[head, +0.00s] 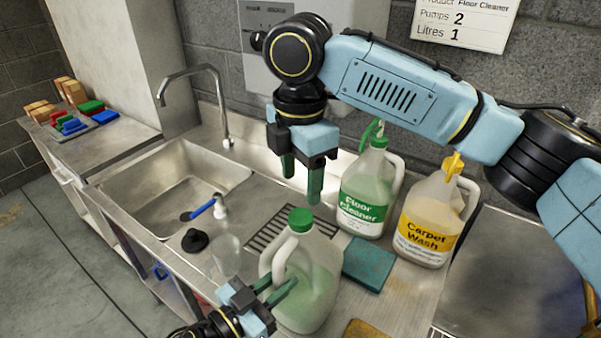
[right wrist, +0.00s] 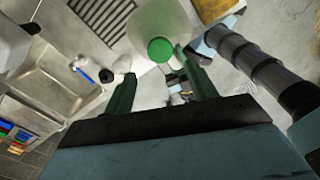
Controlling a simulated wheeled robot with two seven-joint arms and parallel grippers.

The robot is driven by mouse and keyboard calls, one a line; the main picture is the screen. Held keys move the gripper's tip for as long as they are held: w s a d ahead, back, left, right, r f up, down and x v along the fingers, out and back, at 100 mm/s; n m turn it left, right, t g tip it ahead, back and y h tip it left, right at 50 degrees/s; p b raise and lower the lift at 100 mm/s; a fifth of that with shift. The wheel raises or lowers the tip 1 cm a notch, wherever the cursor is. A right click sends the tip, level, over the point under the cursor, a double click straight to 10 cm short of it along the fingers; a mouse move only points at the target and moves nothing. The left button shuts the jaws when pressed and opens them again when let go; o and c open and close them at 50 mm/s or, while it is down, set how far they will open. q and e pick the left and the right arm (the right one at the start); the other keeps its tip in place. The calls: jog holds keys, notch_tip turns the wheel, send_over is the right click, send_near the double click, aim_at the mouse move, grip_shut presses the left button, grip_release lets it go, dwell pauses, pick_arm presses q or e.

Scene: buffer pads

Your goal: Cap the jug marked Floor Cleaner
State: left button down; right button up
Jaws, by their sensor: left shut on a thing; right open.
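A translucent jug (head: 312,290) of pale green liquid stands on the counter at the front, its green cap (head: 300,219) on its neck. No label shows on its visible side. My left gripper (head: 280,288) is shut on this jug at its handle side. My right gripper (head: 301,180) is open and empty above the cap, fingers pointing down. In the right wrist view the cap (right wrist: 160,50) shows beyond the fingertips, apart from them. A jug labelled Floor Cleaner (head: 365,200) with a green pump top stands behind, next to a Carpet Wash jug (head: 428,222) with a yellow top.
A teal pad (head: 369,263) lies right of the front jug. A clear cup (head: 227,254), a black lid-like piece (head: 195,240) and a blue-handled item (head: 204,208) lie left, by the sink (head: 165,185). A wall card (head: 465,22) reads Floor Cleaner, Pumps 2, Litres 1.

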aim_at(301, 216)
dwell(0.4)
jog(key=shift+w+f, duration=0.1)
jog(key=shift+f, duration=3.9)
jog(key=shift+c, duration=0.4)
jog(key=c, duration=0.9)
jog(key=o, duration=1.1)
jog(key=shift+r, duration=0.1)
notch_tip(301, 216, up, 12)
jog(key=shift+f, duration=0.1)
